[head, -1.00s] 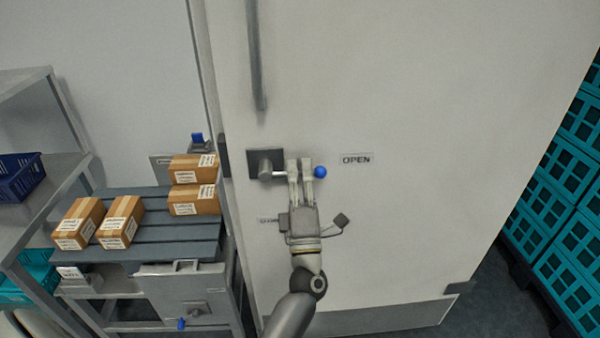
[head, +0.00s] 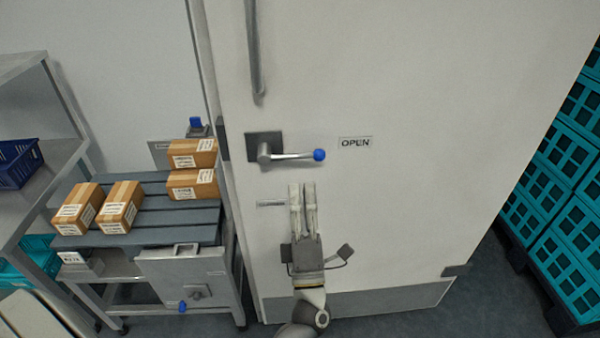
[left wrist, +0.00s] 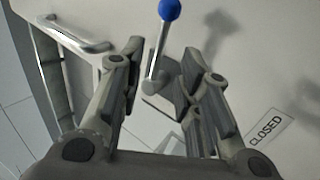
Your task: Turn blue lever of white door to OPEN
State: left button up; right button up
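The white door (head: 400,220) fills the middle of the head view. Its lever (head: 290,156) has a grey pivot plate, a metal bar and a blue ball knob (head: 319,155). The bar lies about level, with the knob pointing right toward the OPEN label (head: 355,142). My left gripper (head: 303,186) is below the lever, apart from it, fingers pointing up. In the left wrist view the fingers (left wrist: 158,75) are spread and empty, with the lever bar (left wrist: 157,50) beyond them. The CLOSED label (left wrist: 266,141) shows at the right there. My right gripper is out of view.
A vertical door handle (head: 254,50) is above the lever. At left, a slatted table (head: 150,218) carries several cardboard boxes (head: 120,205). A smaller blue lever (head: 182,307) is below it. Teal crates (head: 560,180) are stacked at right.

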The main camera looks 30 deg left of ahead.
pick_arm(q)
jog(key=v, duration=0.2)
jog(key=shift+s+d+f, duration=0.15)
jog(key=shift+s+f, duration=0.1)
dwell(0.3)
